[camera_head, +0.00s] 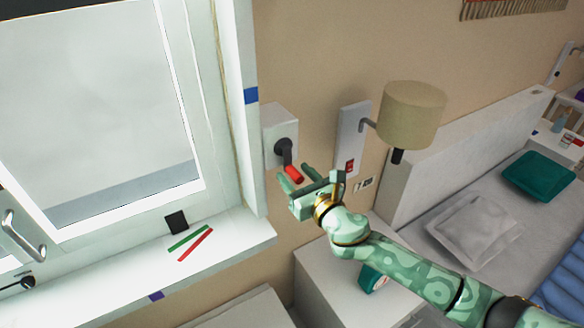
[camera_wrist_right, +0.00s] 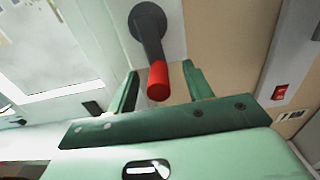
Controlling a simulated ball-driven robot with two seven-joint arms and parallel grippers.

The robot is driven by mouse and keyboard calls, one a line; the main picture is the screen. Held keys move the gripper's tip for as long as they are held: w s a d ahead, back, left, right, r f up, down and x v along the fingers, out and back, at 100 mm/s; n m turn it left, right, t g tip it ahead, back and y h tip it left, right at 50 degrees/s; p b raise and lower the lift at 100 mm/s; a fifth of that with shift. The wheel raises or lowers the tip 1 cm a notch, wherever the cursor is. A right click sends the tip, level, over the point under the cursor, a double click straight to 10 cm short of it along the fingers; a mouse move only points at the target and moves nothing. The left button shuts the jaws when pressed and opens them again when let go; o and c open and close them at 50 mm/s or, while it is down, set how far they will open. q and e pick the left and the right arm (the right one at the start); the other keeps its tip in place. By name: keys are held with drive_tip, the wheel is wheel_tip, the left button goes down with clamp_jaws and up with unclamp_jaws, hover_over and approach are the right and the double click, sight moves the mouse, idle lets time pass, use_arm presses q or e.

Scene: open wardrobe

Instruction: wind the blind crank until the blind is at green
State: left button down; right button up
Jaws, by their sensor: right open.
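The blind crank has a black arm (camera_head: 284,151) and a red handle (camera_head: 293,174), and sits on a white box (camera_head: 277,124) on the wall right of the window. The handle hangs low, slanting down to the right. My right gripper (camera_head: 299,179) is open just at the handle. In the right wrist view the red handle (camera_wrist_right: 158,82) appears between the two spread green fingers, with gaps on both sides; depth is hard to judge. A blue mark (camera_head: 251,95) is on the window frame. I cannot clearly make out the blind's edge or a green mark on the frame. My left gripper is not in view.
A green strip (camera_head: 188,238) and a red strip (camera_head: 195,245) lie on the sill (camera_head: 225,258). A wall lamp (camera_head: 411,112) with a red switch (camera_head: 349,166) is right of the crank. A white bedside cabinet (camera_head: 325,290) stands beneath my right arm, beside the bed.

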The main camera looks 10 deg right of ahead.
drive_tip(key=p+v, duration=0.1)
drive_tip(key=v, duration=0.7)
drive_tip(key=shift+p, duration=0.3)
